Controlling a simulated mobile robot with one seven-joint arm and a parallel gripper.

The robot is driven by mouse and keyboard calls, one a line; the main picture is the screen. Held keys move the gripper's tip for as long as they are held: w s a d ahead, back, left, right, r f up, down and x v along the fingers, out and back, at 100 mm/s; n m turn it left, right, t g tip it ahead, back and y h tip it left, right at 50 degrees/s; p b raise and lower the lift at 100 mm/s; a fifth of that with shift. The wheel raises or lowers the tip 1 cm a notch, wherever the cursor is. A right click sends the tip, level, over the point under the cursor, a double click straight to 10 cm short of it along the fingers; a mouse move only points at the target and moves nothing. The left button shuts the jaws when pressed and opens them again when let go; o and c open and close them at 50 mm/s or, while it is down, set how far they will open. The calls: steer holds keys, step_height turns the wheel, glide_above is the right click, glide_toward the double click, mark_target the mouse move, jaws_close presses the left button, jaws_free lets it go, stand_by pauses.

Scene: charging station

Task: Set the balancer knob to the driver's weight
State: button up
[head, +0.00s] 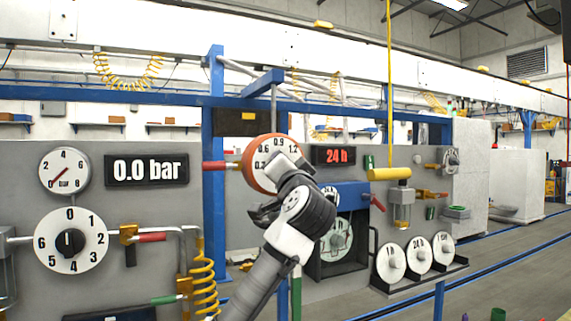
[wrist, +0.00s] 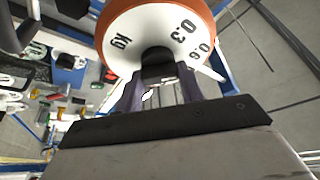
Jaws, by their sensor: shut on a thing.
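The balancer knob's dial (head: 262,172) is a white disc with an orange rim, marked 0.3, 0.6, 0.9 and 1.2. My gripper (wrist: 158,82) is shut on the dark knob (wrist: 157,57) at the dial's centre. In the head view my wrist covers the knob and the dial's lower right, so the pointer's setting cannot be read. I cannot tell for sure which thing is the driver, and no weight label on one is readable.
A gauge (head: 64,171), a "0.0 bar" display (head: 147,169) and a black-knobbed 0-to-6 dial (head: 92,240) are at left. A red "24 h" display (head: 334,155) is right of the dial. A blue post (head: 214,130) stands just left. Several white discs (head: 418,252) sit on a right shelf.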

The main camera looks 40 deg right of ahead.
steer(key=shift+m, duration=0.5)
steer(key=o, duration=1)
steer(key=shift+s+f, duration=0.1)
steer(key=shift+s, duration=0.05)
steer(key=b+v, duration=0.5)
steer(key=v, duration=0.8)
steer(key=shift+s+a, duration=0.25)
steer(key=shift+a, duration=0.05)
